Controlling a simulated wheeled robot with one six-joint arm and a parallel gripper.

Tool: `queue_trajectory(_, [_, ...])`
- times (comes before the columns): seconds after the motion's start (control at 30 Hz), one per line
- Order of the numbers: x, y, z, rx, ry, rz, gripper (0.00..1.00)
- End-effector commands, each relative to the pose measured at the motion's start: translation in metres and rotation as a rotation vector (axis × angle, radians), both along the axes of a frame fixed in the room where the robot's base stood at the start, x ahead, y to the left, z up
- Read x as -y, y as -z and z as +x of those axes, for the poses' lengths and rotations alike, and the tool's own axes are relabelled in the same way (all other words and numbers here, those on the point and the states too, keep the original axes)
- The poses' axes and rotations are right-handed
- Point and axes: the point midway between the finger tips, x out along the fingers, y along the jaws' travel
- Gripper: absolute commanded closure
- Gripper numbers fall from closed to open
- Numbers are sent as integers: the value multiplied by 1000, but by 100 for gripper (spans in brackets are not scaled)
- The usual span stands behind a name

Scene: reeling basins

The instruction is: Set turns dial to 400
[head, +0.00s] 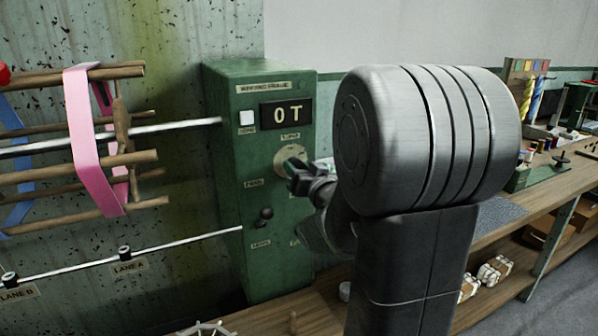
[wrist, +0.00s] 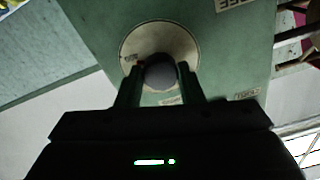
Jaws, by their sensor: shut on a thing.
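The turns dial (head: 290,157) is a pale round plate on the front of the green winding frame box (head: 226,150), below a dark display (head: 286,113) that reads "0 T". In the wrist view the dial plate (wrist: 187,45) surrounds a grey round knob (wrist: 160,72). My gripper (head: 293,170) is at the dial, with its fingers (wrist: 159,80) shut on the knob from both sides. The dial's numbers are too small to read, and my gripper and arm hide part of it in the head view.
A white button (head: 247,118) sits left of the display. A dark lever (head: 265,215) is low on the box. Left of the box, a wooden reel carries a pink skein (head: 85,140) and a blue one. A wooden bench (head: 548,185) with thread and tools runs along the right.

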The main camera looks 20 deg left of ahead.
Motion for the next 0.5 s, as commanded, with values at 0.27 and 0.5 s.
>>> queue_trajectory(0.27, [0, 0, 0, -70, 0, 60, 89])
queue_trajectory(0.5, [0, 0, 0, -86, 0, 73, 89])
